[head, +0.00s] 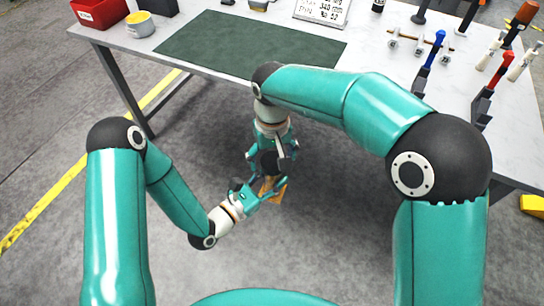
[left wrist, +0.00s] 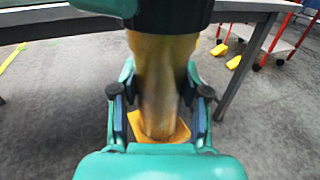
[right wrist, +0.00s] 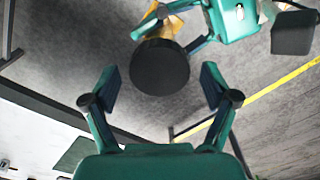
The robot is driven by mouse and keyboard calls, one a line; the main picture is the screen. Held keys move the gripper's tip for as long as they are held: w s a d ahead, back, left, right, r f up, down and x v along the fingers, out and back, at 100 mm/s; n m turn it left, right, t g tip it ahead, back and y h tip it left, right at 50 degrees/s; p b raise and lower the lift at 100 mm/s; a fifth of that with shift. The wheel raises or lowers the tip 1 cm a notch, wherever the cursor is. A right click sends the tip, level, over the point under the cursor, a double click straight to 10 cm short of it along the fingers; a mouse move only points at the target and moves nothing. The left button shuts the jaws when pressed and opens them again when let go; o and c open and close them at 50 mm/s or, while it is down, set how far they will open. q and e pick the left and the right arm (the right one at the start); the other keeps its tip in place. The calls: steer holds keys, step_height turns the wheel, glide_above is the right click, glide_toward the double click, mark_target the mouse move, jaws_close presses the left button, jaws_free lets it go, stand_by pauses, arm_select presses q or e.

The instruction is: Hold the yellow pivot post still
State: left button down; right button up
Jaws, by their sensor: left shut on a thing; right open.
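The yellow pivot post (head: 278,193) is off the bench, over the floor, between my two grippers. In the left wrist view the post (left wrist: 160,85) stands between the fingers, with a wider yellow base (left wrist: 178,134) below and a dark round part (left wrist: 175,14) at its top. My left gripper (head: 262,192) is shut on the post. In the right wrist view a black disc (right wrist: 160,68) covers most of the post, and yellow shows behind it.
The bench (head: 375,60) stands ahead, with a dark green mat (head: 245,45). A red bin (head: 98,12) and a yellow-banded tin (head: 140,24) are at its left. Several tools, including a blue-handled one (head: 435,48), stand at its right.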

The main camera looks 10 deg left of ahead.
steer(key=shift+r, duration=2.15)
steer(key=shift+c, duration=0.4)
steer(key=n, duration=0.2)
steer(key=shift+s+d+n, duration=0.15)
steer(key=shift+n, duration=0.25)
steer(key=n, duration=0.1)
steer(key=r+n, duration=0.1)
steer(key=n, duration=0.2)
steer(key=r+n, duration=0.1)
steer(key=shift+n, duration=0.3)
steer(key=shift+r+n, duration=0.25)
steer(key=shift+n, duration=0.15)
steer(key=shift+r, duration=0.5)
